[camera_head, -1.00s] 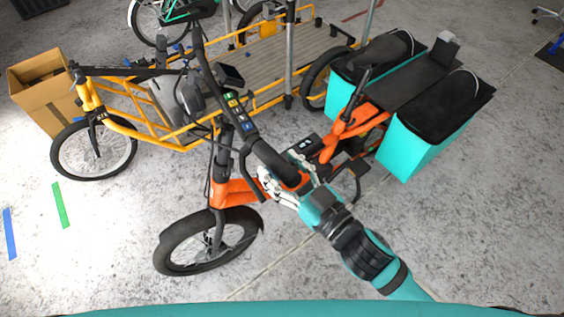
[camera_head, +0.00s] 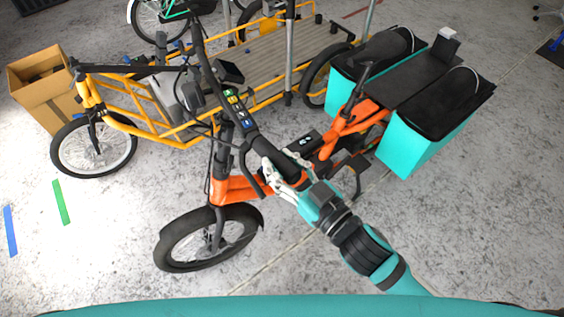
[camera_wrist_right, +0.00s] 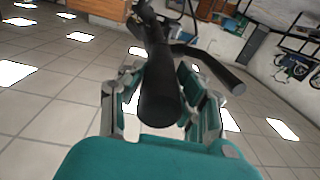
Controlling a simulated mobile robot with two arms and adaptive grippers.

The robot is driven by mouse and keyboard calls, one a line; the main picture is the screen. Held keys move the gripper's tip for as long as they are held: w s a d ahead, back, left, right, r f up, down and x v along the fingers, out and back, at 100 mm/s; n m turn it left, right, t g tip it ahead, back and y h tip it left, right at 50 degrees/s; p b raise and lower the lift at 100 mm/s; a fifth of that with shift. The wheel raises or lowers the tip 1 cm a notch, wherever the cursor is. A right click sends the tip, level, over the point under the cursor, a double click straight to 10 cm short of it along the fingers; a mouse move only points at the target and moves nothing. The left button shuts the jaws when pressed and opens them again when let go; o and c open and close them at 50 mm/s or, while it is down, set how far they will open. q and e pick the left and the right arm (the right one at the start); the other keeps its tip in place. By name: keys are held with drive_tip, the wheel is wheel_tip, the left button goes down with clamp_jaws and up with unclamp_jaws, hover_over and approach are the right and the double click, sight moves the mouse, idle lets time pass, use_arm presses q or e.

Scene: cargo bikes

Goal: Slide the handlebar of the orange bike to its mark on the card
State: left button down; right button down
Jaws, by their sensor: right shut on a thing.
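The orange bike (camera_head: 235,189) stands in the middle of the head view, front wheel toward me. Its black handlebar (camera_head: 207,75) runs from upper left down to my right gripper (camera_head: 283,172). The card with coloured marks (camera_head: 236,106) lies along the handlebar, between the display and the near grip. I cannot tell which mark is the handlebar's. My right gripper is shut on the near grip of the handlebar. In the right wrist view the grip (camera_wrist_right: 160,95) sits between the two fingers, its end toward the palm. My left gripper is not in view.
A yellow cargo bike (camera_head: 150,130) stands close behind, near the far end of the handlebar. Turquoise panniers (camera_head: 415,145) hang at the orange bike's rear. A cardboard box (camera_head: 42,88) stands at the left.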

drive_tip(key=f+b, duration=0.1)
drive_tip(key=a+f+b, duration=0.1)
drive_tip(key=f, duration=0.1)
drive_tip(key=s+f, duration=0.1)
drive_tip(key=f, duration=0.1)
drive_tip(key=shift+a+f+b, duration=0.15)
drive_tip(key=shift+f+b, duration=0.05)
drive_tip(key=shift+b, duration=0.2)
drive_tip(key=c, duration=0.9)
unclamp_jaws()
drive_tip(key=shift+r, duration=0.1)
drive_tip(key=v, duration=1.2)
drive_tip(key=shift+a, duration=0.1)
